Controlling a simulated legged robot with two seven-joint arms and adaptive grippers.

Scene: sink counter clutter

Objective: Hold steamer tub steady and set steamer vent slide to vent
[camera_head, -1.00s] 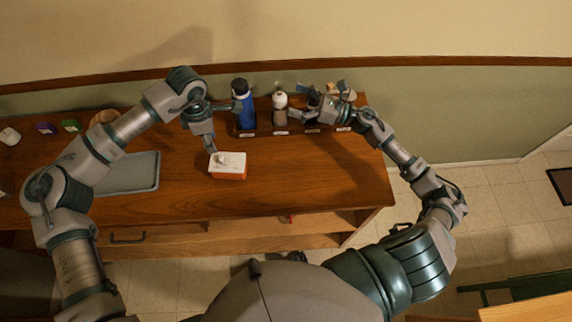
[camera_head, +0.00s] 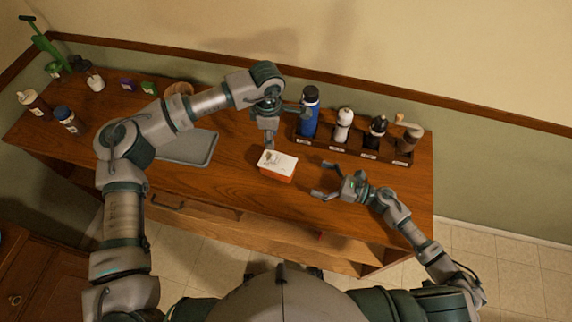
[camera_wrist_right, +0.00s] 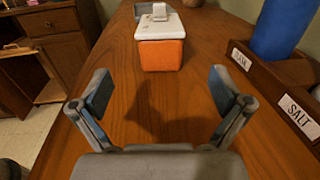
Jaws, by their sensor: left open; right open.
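The steamer tub (camera_head: 276,172) is a small orange box with a white lid, standing on the wooden counter. In the right wrist view the tub (camera_wrist_right: 161,54) is straight ahead, beyond the fingertips. A pale raised piece (camera_wrist_right: 160,12) on its lid may be the vent slide; its setting is too small to tell. My left gripper (camera_head: 268,147) points down at the lid's far left part; I cannot tell whether it touches. It is open. My right gripper (camera_head: 322,180) is open and empty, right of the tub and apart from it. Its fingers also show in the right wrist view (camera_wrist_right: 160,92).
A labelled wooden rack (camera_head: 350,152) with a blue bottle (camera_head: 309,114) and several shakers and grinders stands behind, to the right. A grey tray (camera_head: 187,148) lies left of the tub. Bottles (camera_head: 67,119) stand at the far left. Bare counter lies between tub and right gripper.

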